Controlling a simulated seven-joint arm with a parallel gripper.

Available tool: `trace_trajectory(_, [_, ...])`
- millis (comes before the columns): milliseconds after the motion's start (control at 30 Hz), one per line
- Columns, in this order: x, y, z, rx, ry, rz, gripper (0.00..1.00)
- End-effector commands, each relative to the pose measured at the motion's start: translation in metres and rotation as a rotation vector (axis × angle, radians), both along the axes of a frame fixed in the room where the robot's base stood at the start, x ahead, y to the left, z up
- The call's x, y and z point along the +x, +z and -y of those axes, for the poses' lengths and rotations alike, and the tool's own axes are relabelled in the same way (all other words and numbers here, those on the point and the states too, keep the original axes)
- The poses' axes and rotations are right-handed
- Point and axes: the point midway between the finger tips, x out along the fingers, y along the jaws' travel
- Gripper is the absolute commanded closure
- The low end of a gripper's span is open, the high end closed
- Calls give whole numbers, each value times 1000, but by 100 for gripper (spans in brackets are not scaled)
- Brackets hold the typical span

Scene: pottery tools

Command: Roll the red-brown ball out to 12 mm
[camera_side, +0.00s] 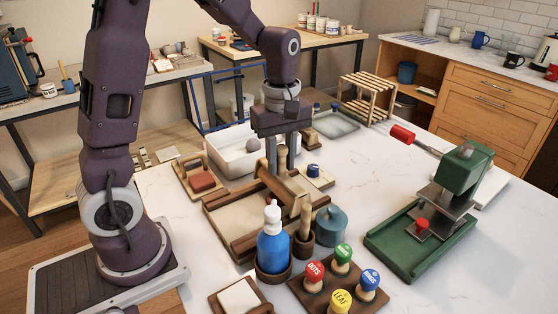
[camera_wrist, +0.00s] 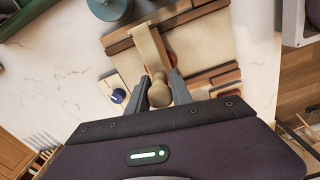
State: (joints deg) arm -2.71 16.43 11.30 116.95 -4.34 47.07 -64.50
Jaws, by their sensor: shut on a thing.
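My gripper (camera_side: 284,168) points down at the far end of the wooden rolling board (camera_side: 232,220). Its fingers (camera_wrist: 161,88) are shut on the rounded wooden handle (camera_wrist: 159,95) of a rolling pin. The pin's pale roller (camera_wrist: 150,46) extends away from the fingers over the board in the wrist view. In the side view the fingers partly hide the pin. A flat red-brown piece (camera_side: 202,181) lies on a small wooden tray left of the board, also seen in the wrist view (camera_wrist: 225,77).
A blue bottle (camera_side: 272,247), a teal lidded pot (camera_side: 331,225) and coloured stamps (camera_side: 342,270) stand at the board's front and right. A green press (camera_side: 432,215) is at right. A white tub (camera_side: 233,158) with a grey ball is behind. Countertop between pot and press is clear.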

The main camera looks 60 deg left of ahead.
Motion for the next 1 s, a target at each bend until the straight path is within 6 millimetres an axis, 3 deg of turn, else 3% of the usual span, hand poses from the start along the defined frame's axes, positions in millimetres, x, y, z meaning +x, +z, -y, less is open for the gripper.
trace_trajectory(300, [15,-4,0,0,0,0,100])
trace_trajectory(1000, [-3,-2,0,0,0,0,100])
